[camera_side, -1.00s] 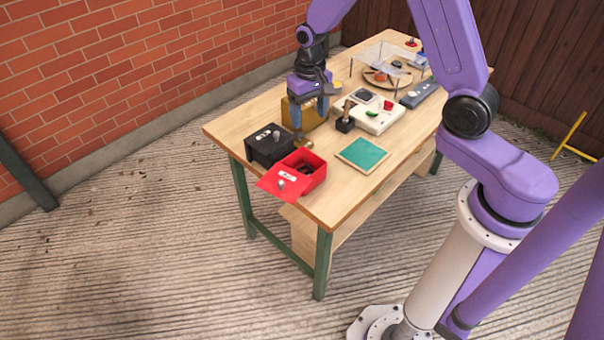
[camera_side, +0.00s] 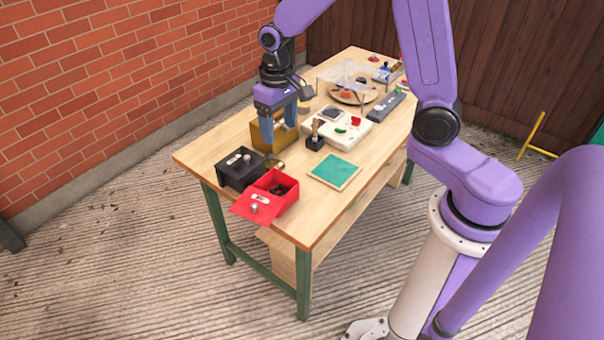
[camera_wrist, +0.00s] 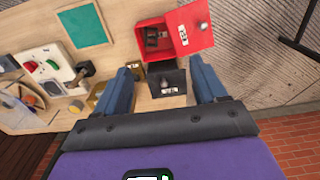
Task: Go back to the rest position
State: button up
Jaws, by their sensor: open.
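My gripper (camera_side: 279,126) is open and empty above the left part of the wooden table (camera_side: 330,210), in front of the brass-coloured box (camera_side: 258,135).
The black box (camera_side: 232,170) stands beside the red one. A brick wall (camera_side: 100,80) is behind. Space above the table is free.

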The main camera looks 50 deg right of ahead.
jog(key=s+r+n, duration=0.2)
jog(key=s+n, duration=0.4)
jog(key=s, duration=0.7)
jog(key=s+r+n, duration=0.3)
jog(key=s+n, duration=0.3)
jog(key=s, duration=0.7)
jog(key=shift+s+a+n, duration=0.3)
jog(key=shift+a, duration=0.1)
jog(key=shift+r, duration=0.1)
